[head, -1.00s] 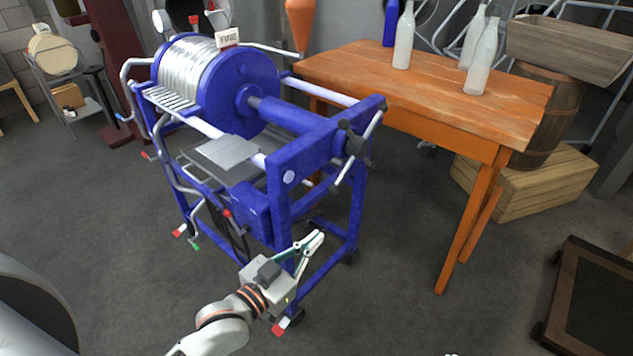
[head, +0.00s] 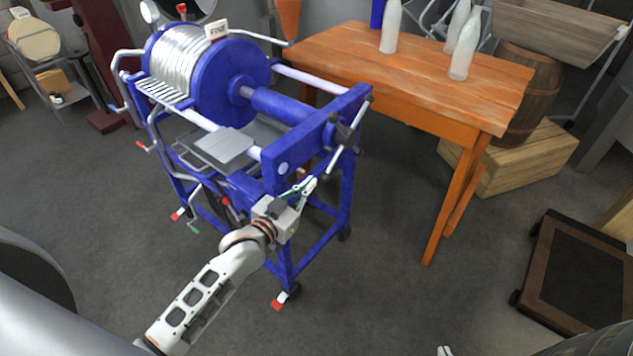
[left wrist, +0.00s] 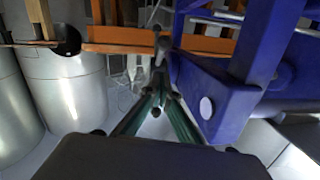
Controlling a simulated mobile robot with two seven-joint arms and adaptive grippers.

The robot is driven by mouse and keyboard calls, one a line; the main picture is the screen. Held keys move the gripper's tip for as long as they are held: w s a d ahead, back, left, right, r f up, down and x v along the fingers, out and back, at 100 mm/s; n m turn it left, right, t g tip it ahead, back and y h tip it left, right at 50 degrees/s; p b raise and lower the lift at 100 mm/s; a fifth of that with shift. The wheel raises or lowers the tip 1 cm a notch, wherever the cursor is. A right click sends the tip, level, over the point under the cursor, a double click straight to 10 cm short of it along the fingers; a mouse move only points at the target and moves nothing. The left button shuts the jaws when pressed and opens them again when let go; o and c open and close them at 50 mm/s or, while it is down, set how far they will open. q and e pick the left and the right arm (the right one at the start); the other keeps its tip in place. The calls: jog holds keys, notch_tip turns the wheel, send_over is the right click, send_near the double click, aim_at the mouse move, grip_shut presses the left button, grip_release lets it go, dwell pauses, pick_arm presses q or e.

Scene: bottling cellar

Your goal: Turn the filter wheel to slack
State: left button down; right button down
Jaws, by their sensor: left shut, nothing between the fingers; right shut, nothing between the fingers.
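The filter wheel (head: 345,135), a dark hub with grey spoke bars, sits on the near end beam of the blue filter press (head: 310,145). It also shows, small and dark, beyond the fingertips in the left wrist view (left wrist: 160,44). Only a small pale tip of my right gripper (head: 445,351) shows at the bottom edge of the head view.
An orange wooden table (head: 430,75) with white bottles (head: 464,45) stands right of the press. A wooden crate (head: 510,160) and barrel (head: 528,95) are behind it. A dark-topped dolly (head: 580,275) lies at right.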

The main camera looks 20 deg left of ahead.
aim_at(326, 172)
pick_arm(q)
jog(key=shift+w+d+f+b, duration=0.1)
jog(key=shift+w+d+f, duration=0.05)
jog(key=shift+w+f, duration=0.55)
jog(key=shift+w+d+f+b, duration=0.15)
jog(key=shift+w+f, duration=0.2)
jog(key=shift+w, duration=0.55)
jog(key=shift+w+d+f+b, duration=0.1)
jog(key=shift+w+d+f, duration=0.05)
jog(key=shift+w+f, duration=0.55)
jog(key=shift+w+r, duration=0.1)
jog(key=shift+r, duration=0.05)
